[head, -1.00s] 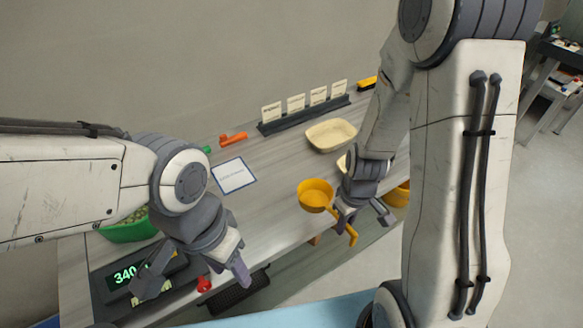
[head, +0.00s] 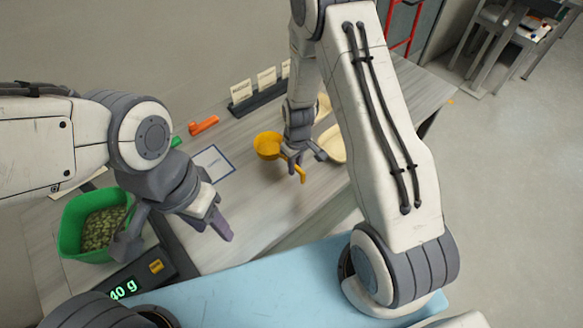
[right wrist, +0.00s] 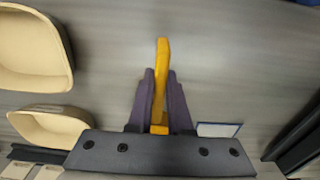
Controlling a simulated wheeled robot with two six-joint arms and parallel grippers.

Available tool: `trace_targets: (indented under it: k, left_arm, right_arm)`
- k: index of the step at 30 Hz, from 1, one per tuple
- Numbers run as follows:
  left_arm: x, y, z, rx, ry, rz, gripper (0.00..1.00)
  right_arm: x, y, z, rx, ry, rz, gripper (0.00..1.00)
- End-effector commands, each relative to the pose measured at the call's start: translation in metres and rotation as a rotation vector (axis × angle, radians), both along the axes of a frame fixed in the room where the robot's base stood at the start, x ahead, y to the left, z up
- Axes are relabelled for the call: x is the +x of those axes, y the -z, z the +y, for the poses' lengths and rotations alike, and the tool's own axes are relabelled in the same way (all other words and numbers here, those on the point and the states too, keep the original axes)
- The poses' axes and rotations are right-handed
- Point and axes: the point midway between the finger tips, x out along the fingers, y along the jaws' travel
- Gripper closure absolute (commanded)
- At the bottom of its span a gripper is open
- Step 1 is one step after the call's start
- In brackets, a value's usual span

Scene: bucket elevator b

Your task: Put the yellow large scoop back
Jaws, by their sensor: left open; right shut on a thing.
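The yellow large scoop (head: 268,147) is in my right gripper (head: 303,164), with its round bowl to the left of the fingers and its handle poking out between them. In the right wrist view its handle (right wrist: 161,82) stands between the two dark fingers (right wrist: 162,100), which are shut on it. The scoop is over the table (head: 285,205); I cannot tell whether it touches the top. My left gripper (head: 178,236) is open and empty, above the table's left end near the scale.
A green bin (head: 66,238) of pellets stands at left, beside a scale (head: 155,268). A white card (head: 213,163) and orange object (head: 203,125) lie behind. Tan trays (head: 331,146) sit right of the scoop, and a label rack (head: 258,100) stands at the back.

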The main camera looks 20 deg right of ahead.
Motion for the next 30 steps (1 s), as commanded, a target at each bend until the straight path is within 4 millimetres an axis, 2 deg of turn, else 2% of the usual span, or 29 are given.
trace_targets:
  k: [5, 15, 28, 29, 30]
  left_arm:
    - [0.0, -0.006, 0.0, 0.0, 0.0, 0.0, 0.5]
    - [0.0, -0.018, 0.0, 0.0, 0.0, 0.0, 0.5]
    - [0.0, -0.013, 0.0, 0.0, 0.0, 0.0, 0.5]
    - [0.0, -0.013, 0.0, 0.0, 0.0, 0.0, 0.5]
    - [0.0, -0.014, 0.0, 0.0, 0.0, 0.0, 0.5]
  right_arm:
    - [0.015, 0.009, 0.002, 0.0, 0.002, -0.001, 1.0]
    - [0.014, 0.046, 0.002, 0.0, 0.004, 0.001, 1.0]
    - [0.015, 0.054, 0.002, 0.0, 0.003, -0.001, 1.0]
    - [0.015, 0.054, 0.002, 0.0, 0.003, -0.001, 0.79]
    - [0.015, 0.052, 0.002, 0.0, 0.003, -0.001, 0.64]
